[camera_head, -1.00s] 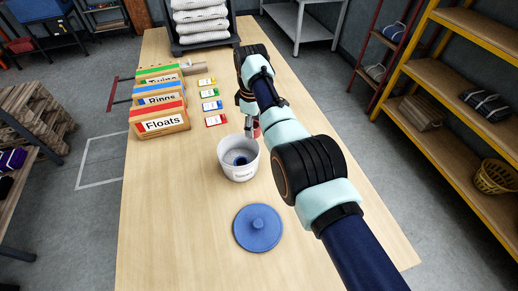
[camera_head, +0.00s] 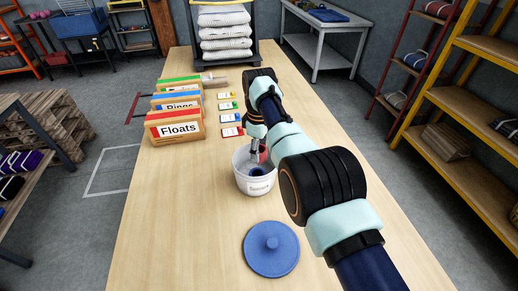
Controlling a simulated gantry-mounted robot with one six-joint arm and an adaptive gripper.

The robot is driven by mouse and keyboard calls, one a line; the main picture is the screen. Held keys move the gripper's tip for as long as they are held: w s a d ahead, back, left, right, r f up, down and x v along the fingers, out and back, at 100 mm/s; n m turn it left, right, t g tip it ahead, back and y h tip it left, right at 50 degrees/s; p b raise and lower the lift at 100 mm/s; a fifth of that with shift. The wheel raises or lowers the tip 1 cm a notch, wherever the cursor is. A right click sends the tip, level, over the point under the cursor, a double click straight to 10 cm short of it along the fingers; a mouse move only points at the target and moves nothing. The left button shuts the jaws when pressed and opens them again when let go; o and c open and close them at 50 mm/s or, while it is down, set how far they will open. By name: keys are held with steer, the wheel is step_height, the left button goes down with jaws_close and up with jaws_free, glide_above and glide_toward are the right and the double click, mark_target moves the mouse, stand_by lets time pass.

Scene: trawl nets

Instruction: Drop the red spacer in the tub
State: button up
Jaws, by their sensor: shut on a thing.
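The white tub (camera_head: 243,180) stands without a lid on the table, with something dark blue in it. My gripper (camera_head: 258,154) points down at the far side of the tub's opening, at about rim level. It is shut on the red spacer (camera_head: 263,152), of which only a small part shows beside the fingers. I cannot tell whether the spacer touches the tub wall.
A blue round lid (camera_head: 271,250) lies on the table (camera_head: 185,225) in front of the tub. Boxes labelled Floats (camera_head: 177,128) and Rings stand at the left, with several coloured cards (camera_head: 231,132) beside them. A rack of white folded nets (camera_head: 224,33) is at the back.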

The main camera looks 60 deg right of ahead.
steer(key=shift+f, duration=0.1)
steer(key=o, duration=1.2)
steer(key=shift+o, duration=0.2)
